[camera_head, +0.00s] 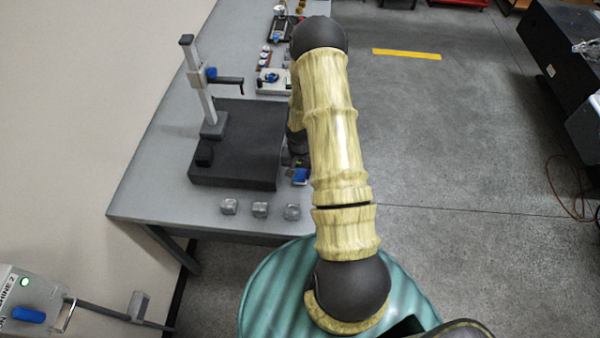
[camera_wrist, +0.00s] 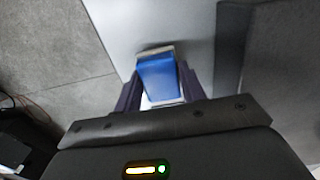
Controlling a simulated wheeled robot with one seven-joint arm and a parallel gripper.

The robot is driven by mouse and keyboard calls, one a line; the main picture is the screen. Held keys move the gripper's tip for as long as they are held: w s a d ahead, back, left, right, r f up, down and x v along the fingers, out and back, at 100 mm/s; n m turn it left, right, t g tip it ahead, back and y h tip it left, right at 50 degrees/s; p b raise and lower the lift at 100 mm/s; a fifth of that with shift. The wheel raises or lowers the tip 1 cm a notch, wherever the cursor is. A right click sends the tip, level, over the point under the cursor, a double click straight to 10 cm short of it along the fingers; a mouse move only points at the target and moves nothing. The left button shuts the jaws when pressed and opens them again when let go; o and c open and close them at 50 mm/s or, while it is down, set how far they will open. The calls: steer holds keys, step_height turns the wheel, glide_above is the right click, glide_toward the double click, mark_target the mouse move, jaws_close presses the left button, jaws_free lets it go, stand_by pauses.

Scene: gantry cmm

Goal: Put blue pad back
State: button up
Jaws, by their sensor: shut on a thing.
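The blue pad (camera_wrist: 157,75) shows in the wrist view between the two dark fingers of my gripper (camera_wrist: 160,90). It has a pale border along its edges. My gripper is shut on it. In the head view the blue pad (camera_head: 300,177) shows near the right edge of the grey table (camera_head: 150,187), just right of the dark granite plate. My arm hides most of the gripper there. I cannot tell whether the pad touches the table.
The dark granite plate (camera_head: 235,172) carries a height stand (camera_head: 199,85). Several small metal blocks (camera_head: 260,209) line the table's front edge. A white device with a blue dial (camera_head: 270,82) stands farther back. The floor right of the table is mostly clear.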

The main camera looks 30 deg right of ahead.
mark_target(300, 172)
steer(key=shift+f, duration=0.6)
steer(key=shift+f, duration=0.2)
steer(key=o, duration=0.9)
steer(key=shift+o, duration=0.2)
steer(key=shift+r, duration=0.15)
step_height(300, 172, up, 12)
steer(key=b, duration=0.3)
steer(key=shift+a+r, duration=0.1)
